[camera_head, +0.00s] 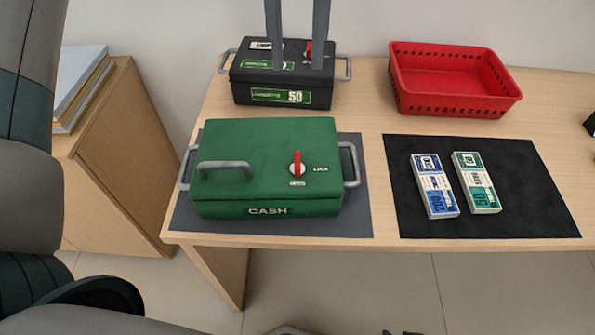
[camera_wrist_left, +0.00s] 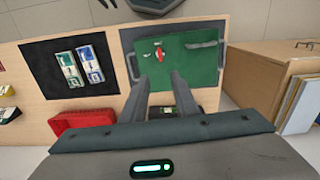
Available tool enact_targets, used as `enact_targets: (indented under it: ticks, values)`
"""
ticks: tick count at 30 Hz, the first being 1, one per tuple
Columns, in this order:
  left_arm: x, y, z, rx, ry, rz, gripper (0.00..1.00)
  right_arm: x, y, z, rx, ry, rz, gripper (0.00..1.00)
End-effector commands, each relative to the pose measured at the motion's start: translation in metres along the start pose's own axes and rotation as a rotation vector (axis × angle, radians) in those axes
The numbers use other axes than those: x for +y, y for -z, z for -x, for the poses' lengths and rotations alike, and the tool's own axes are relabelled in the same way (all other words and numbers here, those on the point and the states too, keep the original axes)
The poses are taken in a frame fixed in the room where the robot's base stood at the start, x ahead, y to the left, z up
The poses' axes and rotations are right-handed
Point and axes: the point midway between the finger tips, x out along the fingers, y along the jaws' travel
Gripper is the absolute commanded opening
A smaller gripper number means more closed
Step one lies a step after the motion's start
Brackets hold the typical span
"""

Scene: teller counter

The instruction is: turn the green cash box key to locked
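The green cash box (camera_head: 260,140) sits closed on a grey mat (camera_head: 360,222) at the table's front left. Its red key (camera_head: 297,162) stands on a pale round base on the right of the lid, lined up front to back. Small labels lie right of it and in front of it, too small to read surely. The box (camera_wrist_left: 203,68) and key (camera_wrist_left: 159,54) also show in the left wrist view. My left gripper (camera_head: 298,62) is open and empty, its fingers in front of the black box, behind the green box. The right gripper is not in view.
A black box (camera_head: 245,88) with its own red key stands behind the green one. A red basket (camera_head: 455,105) stands at the back right. Two banknote bundles (camera_head: 435,186) (camera_head: 477,182) lie on a black mat (camera_head: 530,195). A wooden cabinet (camera_head: 135,150) stands left.

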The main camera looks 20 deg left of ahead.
Motion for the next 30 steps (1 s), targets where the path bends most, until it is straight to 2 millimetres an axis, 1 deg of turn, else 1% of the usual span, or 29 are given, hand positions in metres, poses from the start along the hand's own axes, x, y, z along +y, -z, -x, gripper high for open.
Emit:
enact_targets:
  ticks: [1, 3, 9, 17, 22, 26, 30]
  values:
    - [0.000, 0.000, -0.015, 0.001, 0.000, 0.000, 0.27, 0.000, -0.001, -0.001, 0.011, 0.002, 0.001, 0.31]
    - [0.000, 0.000, -0.021, 0.001, -0.001, 0.000, 0.27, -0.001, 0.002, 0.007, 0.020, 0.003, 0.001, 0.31]
    - [0.000, 0.000, -0.025, 0.001, 0.000, 0.000, 0.27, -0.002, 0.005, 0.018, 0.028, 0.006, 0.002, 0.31]
    - [0.000, 0.000, -0.024, 0.000, 0.000, 0.000, 0.27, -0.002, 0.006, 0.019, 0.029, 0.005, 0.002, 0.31]
    - [0.000, 0.000, -0.028, 0.000, 0.000, 0.000, 0.27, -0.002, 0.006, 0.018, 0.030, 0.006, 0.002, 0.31]
    - [0.000, 0.000, -0.036, 0.000, 0.001, 0.001, 0.27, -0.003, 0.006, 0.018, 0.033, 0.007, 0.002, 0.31]
    - [0.000, 0.000, -0.052, -0.001, 0.002, 0.000, 0.27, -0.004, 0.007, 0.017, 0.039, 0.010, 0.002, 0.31]
